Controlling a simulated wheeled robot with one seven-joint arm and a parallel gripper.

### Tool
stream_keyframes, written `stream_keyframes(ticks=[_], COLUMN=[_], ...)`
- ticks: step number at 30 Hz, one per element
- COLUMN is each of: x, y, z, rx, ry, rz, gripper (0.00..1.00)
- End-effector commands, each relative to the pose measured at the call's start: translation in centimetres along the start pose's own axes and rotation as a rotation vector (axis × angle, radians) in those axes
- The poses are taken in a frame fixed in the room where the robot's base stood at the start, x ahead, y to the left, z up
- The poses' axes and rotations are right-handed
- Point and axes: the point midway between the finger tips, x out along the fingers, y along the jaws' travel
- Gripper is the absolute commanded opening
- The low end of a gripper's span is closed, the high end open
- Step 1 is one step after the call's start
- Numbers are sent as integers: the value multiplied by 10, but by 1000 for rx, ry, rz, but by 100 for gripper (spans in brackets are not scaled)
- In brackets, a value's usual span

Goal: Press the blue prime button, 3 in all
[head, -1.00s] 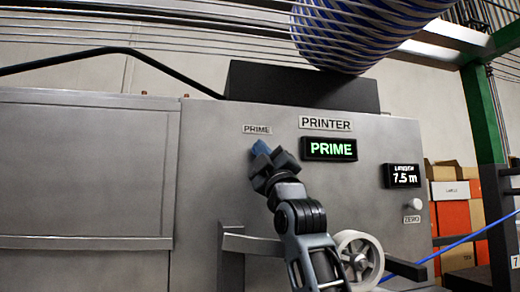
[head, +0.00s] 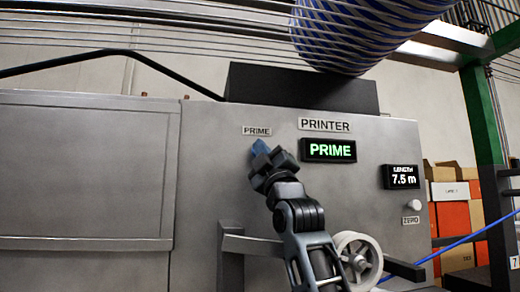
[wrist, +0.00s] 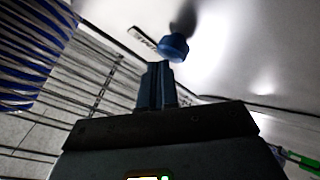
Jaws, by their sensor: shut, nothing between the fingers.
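The blue prime button (wrist: 173,47) is a round knob standing out from the grey printer panel, under a small PRIME label in the head view (head: 257,131). In the wrist view it is just beyond and slightly right of my fingertips. My gripper (wrist: 158,68) is shut and empty, its narrow blue fingers together and pointing at the panel. In the head view my gripper (head: 261,147) is just below the PRIME label and hides most or all of the button. I cannot tell whether the fingertips touch the button. The printer's display (head: 328,150) reads PRIME in green.
A white spool (head: 357,259) and a grey bracket (head: 248,244) stand below, close to my arm. A blue cable (head: 465,240) runs off right.

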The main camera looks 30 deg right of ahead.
Motion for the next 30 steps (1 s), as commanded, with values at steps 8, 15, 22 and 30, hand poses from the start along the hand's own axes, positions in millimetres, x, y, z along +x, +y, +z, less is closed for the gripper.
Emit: stream_keyframes(ticks=[8, 15, 22, 30], x=[1, -4, -16, -19], y=[-4, -4, -2, 1], z=[7, 6, 2, -2], rx=[-2, -2, -1, -1], ry=[-11, -12, -13, -9], rz=[-9, -10, -12, -10], gripper=[0, 0, 0, 0])
